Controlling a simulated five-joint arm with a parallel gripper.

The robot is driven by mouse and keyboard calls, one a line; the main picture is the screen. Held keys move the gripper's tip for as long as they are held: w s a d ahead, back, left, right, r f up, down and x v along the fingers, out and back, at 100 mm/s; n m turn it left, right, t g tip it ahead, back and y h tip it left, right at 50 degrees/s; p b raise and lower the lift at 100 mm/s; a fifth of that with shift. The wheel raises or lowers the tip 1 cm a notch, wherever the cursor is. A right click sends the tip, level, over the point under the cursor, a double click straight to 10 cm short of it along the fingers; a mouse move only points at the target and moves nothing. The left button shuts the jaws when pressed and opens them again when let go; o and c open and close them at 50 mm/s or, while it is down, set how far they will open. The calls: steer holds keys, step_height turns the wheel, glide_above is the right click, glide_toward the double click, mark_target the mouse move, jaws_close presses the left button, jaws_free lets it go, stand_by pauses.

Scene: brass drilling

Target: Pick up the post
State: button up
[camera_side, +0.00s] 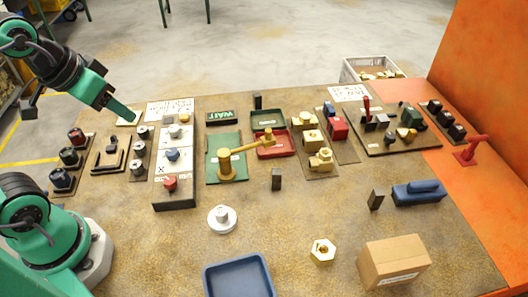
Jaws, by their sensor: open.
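My gripper (78,110) hangs at the upper left, above the left end of the bench and well clear of it. Its jaws are spread apart, with a green jaw reaching down to the right, and nothing is between them. I cannot tell for sure which thing is the post. A brass upright (226,166) with a brass arm stands on a green plate (215,147) near the middle. A small dark upright block (277,179) stands to its right. A similar dark block (376,200) leans further right, and another (258,102) stands at the back.
A white round piece (222,219), a blue tray (207,283), a brass hex nut (322,251) and a cardboard box (394,262) are in front. A switch panel (174,188) and red tray (276,150) crowd the middle. Bare bench (140,240) shows at front left.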

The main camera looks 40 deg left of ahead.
steer(key=w, duration=0.1)
steer(key=n+g, duration=0.6)
steer(key=n, duration=0.1)
glide_above(276, 171)
steer(key=f, duration=1.6)
steer(key=shift+a, duration=0.25)
steer(key=shift+d+f, duration=0.3)
steer(key=shift+f, duration=1.35)
